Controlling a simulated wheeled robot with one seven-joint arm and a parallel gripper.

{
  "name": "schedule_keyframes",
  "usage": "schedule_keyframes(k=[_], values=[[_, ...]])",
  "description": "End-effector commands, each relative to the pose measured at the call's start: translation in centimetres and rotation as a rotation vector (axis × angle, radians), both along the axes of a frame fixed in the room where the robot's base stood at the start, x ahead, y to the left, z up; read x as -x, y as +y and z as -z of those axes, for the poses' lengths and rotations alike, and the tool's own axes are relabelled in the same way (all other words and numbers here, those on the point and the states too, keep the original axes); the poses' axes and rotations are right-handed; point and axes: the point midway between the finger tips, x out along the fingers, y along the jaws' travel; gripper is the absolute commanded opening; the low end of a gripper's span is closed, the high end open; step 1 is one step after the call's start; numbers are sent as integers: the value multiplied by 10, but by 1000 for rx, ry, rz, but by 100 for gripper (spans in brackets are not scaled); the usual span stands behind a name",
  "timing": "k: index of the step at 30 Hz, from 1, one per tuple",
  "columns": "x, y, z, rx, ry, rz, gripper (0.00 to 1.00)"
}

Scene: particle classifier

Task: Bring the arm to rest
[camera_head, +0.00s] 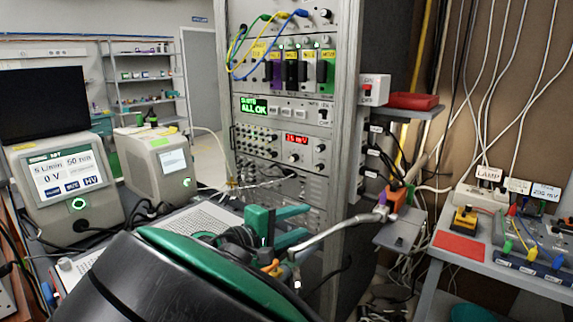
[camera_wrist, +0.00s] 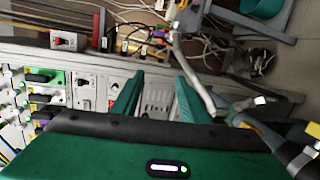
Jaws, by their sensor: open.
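My gripper (camera_head: 307,224) is open in the head view, its two green fingers pointing right towards the front of the rack. In the wrist view my gripper (camera_wrist: 160,76) shows two green fingers apart, with only the rack's panel seen between them. I see nothing held. My dark arm with a green top fills the bottom middle of the head view and hides part of the bench.
A tall instrument rack (camera_head: 345,120) stands just beyond the fingers. A thick grey cable (camera_head: 335,228) passes close to my gripper; contact is unclear. Two beige instruments (camera_head: 105,205) stand left. A side table (camera_head: 480,262) with a red pad (camera_head: 458,247) stands right.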

Motion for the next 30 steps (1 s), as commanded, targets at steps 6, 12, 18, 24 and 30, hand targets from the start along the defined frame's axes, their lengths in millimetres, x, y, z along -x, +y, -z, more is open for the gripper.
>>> schedule_keyframes(k=[6,12,18,24,30], values=[[-14,-75,17,-112,87,137,40],[-11,-167,42,-285,192,317,40],[12,-246,62,-473,268,488,40],[50,-306,74,-663,314,642,40],[95,-349,79,-852,331,774,40]])
